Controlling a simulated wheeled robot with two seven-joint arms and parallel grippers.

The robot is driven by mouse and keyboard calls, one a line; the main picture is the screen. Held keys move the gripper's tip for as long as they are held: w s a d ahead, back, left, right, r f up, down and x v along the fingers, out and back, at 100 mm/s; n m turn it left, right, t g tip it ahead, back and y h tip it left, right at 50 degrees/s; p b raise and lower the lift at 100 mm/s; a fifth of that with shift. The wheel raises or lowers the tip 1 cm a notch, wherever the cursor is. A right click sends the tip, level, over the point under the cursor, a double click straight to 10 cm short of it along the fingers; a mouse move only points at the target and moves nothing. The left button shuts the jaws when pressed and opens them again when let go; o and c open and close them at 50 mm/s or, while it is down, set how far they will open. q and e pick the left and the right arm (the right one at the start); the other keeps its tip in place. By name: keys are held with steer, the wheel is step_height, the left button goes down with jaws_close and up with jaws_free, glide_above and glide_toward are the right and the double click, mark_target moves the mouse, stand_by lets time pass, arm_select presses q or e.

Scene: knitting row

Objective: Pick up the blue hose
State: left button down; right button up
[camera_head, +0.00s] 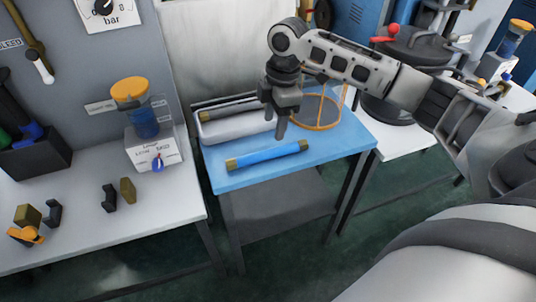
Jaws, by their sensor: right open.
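The blue hose (267,154) is a short straight tube with brass-coloured ends. It lies on the blue top of a small table (222,180), near its front edge. My right gripper (280,128) points down just behind and above the right part of the hose. It is open, and nothing shows between its fingers. From this angle I cannot tell its exact height above the table. My left gripper is not in view.
A white tray (232,127) lies behind the hose. An orange-rimmed wire basket (322,112) stands right of my gripper. A white bench (90,225) on the left carries a blue-and-orange device (140,110) and small fittings. A dark round machine (425,50) stands at right.

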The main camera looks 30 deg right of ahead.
mark_target(269, 150)
steer(key=f, duration=0.6)
steer(key=a+f, duration=0.1)
steer(key=f, duration=0.3)
steer(key=shift+w+b, duration=0.35)
steer(key=shift+w, duration=0.05)
steer(key=c, duration=1.1)
